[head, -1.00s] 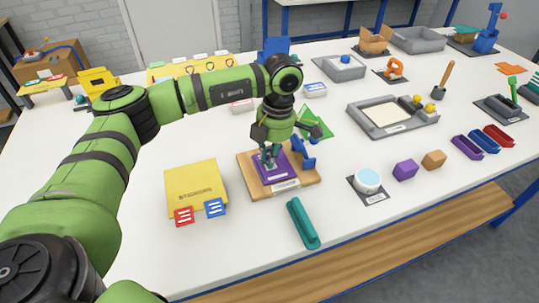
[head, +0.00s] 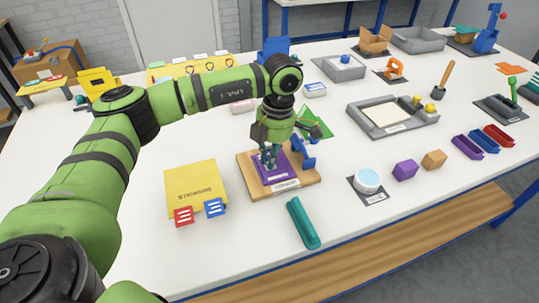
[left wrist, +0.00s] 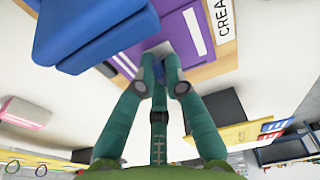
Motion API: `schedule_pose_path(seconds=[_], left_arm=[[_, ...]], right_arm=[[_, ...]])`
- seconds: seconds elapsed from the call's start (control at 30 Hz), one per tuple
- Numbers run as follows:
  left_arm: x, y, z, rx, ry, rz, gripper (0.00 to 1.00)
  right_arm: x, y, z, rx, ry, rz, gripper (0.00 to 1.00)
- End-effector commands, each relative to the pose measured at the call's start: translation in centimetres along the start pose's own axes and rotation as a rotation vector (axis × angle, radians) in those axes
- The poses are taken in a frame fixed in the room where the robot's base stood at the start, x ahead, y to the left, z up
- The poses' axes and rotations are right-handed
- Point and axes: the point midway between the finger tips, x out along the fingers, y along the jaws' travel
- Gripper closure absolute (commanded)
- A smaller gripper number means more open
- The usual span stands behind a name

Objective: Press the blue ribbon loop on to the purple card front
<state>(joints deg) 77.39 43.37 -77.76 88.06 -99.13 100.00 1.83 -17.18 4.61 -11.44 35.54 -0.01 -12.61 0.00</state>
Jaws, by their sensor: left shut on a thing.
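The purple card (head: 277,177) lies on a wooden board (head: 253,184) near the table's front. My left gripper (head: 267,162) points down over the card. In the left wrist view its fingers (left wrist: 166,75) are shut on a small blue piece (left wrist: 172,72), apparently the ribbon loop, mostly hidden between them. The card also shows there (left wrist: 192,32), just beyond the fingertips. I cannot tell whether the blue piece touches the card. A blue stand (head: 304,152) is at the board's right side. My right gripper is not in view.
A yellow box (head: 194,186) with red and blue tags stands left of the board. A teal bar (head: 303,223) lies in front, and a green triangle (head: 316,123) behind. A round white-blue tin (head: 367,180) is at the right, with bare table between.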

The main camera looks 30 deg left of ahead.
Motion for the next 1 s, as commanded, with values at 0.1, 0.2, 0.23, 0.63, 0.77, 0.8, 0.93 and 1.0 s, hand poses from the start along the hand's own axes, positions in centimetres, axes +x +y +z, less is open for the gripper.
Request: schedule_pose_path(seconds=[0.1, 0.2, 0.23, 0.63, 0.77, 0.8, 0.93, 1.0], left_arm=[[0.29, -0.20, -0.14, 0.003, 0.009, -0.006, 0.98], [0.16, -0.19, -0.15, 0.003, 0.008, -0.005, 0.98], [0.11, -0.18, -0.15, 0.003, 0.008, -0.005, 0.98], [-0.26, -0.07, -0.10, 0.001, 0.003, -0.002, 0.60], [-0.31, -0.04, -0.09, 0.001, 0.002, -0.001, 0.48], [-0.32, -0.03, -0.09, 0.000, 0.002, -0.001, 0.45], [-0.35, -0.02, -0.08, 0.000, 0.002, -0.001, 0.45], [-0.36, -0.02, -0.08, 0.000, 0.001, -0.001, 0.45]], right_arm=[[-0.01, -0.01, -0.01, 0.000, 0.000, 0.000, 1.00], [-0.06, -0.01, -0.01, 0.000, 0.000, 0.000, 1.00], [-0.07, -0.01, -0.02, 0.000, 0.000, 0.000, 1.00], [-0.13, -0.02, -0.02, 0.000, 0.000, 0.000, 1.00], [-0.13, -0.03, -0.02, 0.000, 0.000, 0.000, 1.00], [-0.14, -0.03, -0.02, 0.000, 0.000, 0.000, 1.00], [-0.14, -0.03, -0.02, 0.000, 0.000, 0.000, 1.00], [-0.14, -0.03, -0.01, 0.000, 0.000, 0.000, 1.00]])
